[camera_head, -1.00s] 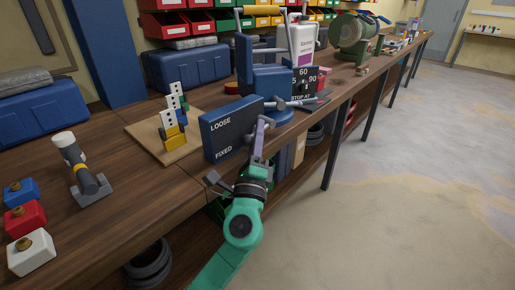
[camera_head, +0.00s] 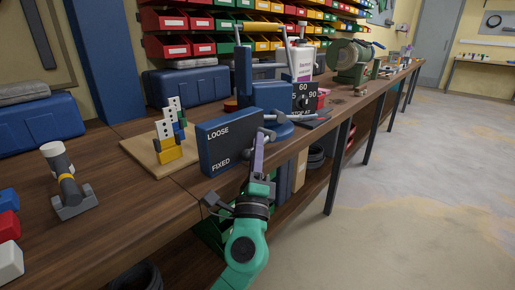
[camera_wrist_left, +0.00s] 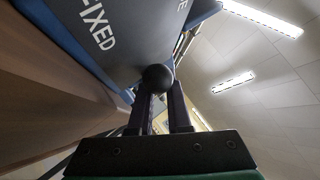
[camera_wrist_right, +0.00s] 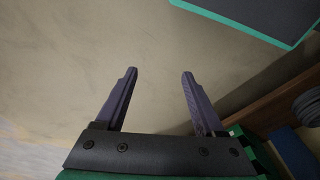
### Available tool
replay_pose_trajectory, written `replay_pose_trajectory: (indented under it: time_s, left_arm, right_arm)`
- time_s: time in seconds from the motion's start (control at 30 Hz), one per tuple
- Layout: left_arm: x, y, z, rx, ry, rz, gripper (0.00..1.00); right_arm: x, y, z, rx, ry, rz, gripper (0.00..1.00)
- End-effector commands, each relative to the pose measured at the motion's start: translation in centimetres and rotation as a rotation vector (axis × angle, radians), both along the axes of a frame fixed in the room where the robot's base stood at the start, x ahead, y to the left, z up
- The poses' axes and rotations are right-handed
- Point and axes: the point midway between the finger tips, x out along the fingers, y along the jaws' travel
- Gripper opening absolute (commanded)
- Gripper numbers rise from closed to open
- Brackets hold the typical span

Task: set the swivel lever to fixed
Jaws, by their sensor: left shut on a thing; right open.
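A dark blue panel (camera_head: 229,147) stands on the bench, marked LOOSE near its top and FIXED near its bottom. My left gripper (camera_head: 259,139) is shut on the lever there. In the left wrist view the lever's dark round knob (camera_wrist_left: 157,77) sits at the fingertips, in front of the panel face with FIXED; the rest of the lever is mostly hidden. My right gripper (camera_wrist_right: 157,75) is open and empty, over bare floor.
A wooden board (camera_head: 150,165) with stepped blocks lies left of the panel. The floor right of the bench is clear.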

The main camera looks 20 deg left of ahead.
Motion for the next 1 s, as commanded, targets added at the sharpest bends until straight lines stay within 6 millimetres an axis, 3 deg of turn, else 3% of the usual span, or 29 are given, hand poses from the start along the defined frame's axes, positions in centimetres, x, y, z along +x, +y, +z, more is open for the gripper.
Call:
replay_pose_trajectory:
  time_s: [0.07,0.1,0.43,0.57,0.67,1.0]
  left_arm:
    - [0.0,0.0,-0.1,0.0,0.002,0.0,0.0]
    - [0.0,0.0,-0.1,0.0,0.002,0.0,0.28]
    - [-0.1,0.0,-0.2,0.001,0.002,0.0,0.28]
    - [-1.0,-0.3,-0.9,0.002,0.002,0.0,0.28]
    - [-2.5,-0.6,-1.9,0.001,0.004,-0.001,0.28]
    - [-8.8,-2.3,-5.9,0.002,0.006,-0.002,0.28]
  right_arm:
    - [0.0,0.0,0.0,0.0,0.0,0.0,0.71]
    - [0.0,0.0,0.0,0.0,0.0,0.0,0.71]
    - [0.0,0.0,-0.1,0.0,-0.001,0.0,0.71]
    - [0.0,0.0,-0.3,0.002,-0.001,0.001,0.71]
    - [0.0,0.4,0.8,0.014,-0.025,0.011,0.71]
    - [3.5,5.1,-3.6,0.148,-0.254,0.057,0.71]
